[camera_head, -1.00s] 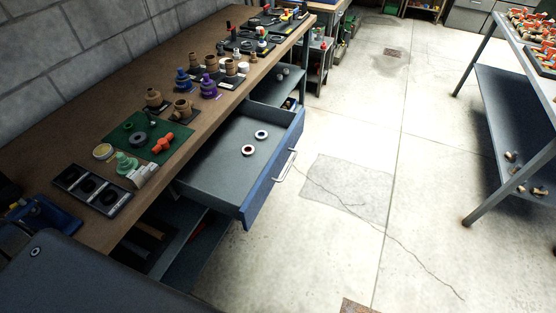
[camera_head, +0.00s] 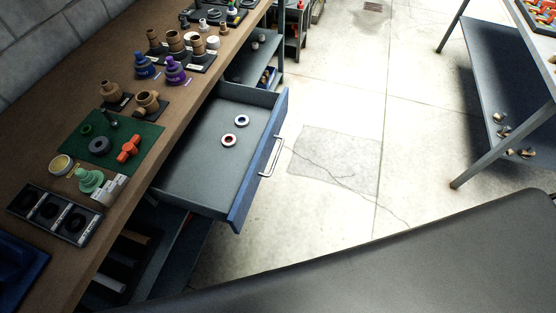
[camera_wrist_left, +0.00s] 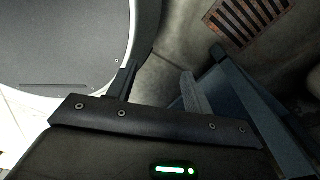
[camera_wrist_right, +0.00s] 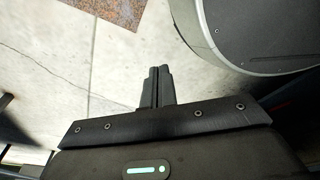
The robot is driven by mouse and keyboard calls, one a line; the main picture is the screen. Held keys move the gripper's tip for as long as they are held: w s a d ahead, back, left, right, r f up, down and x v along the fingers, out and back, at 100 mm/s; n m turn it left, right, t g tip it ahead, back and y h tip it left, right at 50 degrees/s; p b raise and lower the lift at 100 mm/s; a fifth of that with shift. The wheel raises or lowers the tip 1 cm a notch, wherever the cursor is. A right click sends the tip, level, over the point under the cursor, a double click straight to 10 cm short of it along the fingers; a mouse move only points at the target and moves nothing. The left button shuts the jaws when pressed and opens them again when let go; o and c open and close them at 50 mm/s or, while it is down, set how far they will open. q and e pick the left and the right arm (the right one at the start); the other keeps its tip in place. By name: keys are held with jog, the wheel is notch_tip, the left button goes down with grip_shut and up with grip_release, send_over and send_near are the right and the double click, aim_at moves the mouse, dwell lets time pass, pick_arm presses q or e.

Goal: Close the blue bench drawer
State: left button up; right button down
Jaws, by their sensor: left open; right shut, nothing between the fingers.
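The blue bench drawer (camera_head: 200,170) stands pulled out from the workbench (camera_head: 190,72) in the head view. Its blue front (camera_head: 262,160) carries a pale bar handle (camera_head: 270,157). Two small rings, one blue-rimmed (camera_head: 241,120) and one red-rimmed (camera_head: 229,140), lie on the drawer floor. Neither gripper shows in the head view. In the left wrist view my left gripper (camera_wrist_left: 160,86) is open, with nothing seen between its fingers. In the right wrist view my right gripper (camera_wrist_right: 158,86) is shut and empty above the pale floor. Neither gripper is seen touching the drawer.
Pipe fittings and a green mat (camera_head: 82,150) lie on the bench top. An open shelf (camera_head: 150,255) is under the drawer. A metal table (camera_head: 490,100) stands at the right. Pale floor (camera_head: 335,165) is clear between them. A dark part of mine covers the lower right.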

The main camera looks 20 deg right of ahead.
jog(key=w+d+r+m+t+y+b, duration=0.15)
jog(key=w+r, duration=0.25)
jog(key=w, duration=0.4)
jog(key=w+d+r+m+t, duration=0.1)
jog(key=w+d+r+t, duration=0.2)
jog(key=w, duration=0.6)
jog(key=w+d+r+m+t+y+b, duration=0.1)
jog(key=w+d+r+m+t, duration=0.2)
jog(key=w, duration=0.5)
jog(key=w+a+r+t+y+b, duration=0.1)
jog(key=w+r+y, duration=0.1)
jog(key=w+r, duration=0.35)
jog(key=w+a+r+y+b, duration=0.1)
jog(key=w+r+y, duration=0.15)
jog(key=r, duration=0.55)
jog(key=s+a+r+m+g+y+b, duration=0.1)
jog(key=a+r+y, duration=0.3)
jog(key=r, duration=0.5)
jog(key=s+a+r+m+g+y+b, duration=0.1)
jog(key=a+r+m+y, duration=0.1)
jog(key=a+r, duration=0.5)
jog(key=w+r+x, duration=0.1)
jog(key=x, duration=1.1)
jog(key=shift+w+r+p, duration=0.2)
jog(key=shift+w+p, duration=0.1)
jog(key=shift+p, duration=0.15)
jog(key=shift+n, duration=0.25)
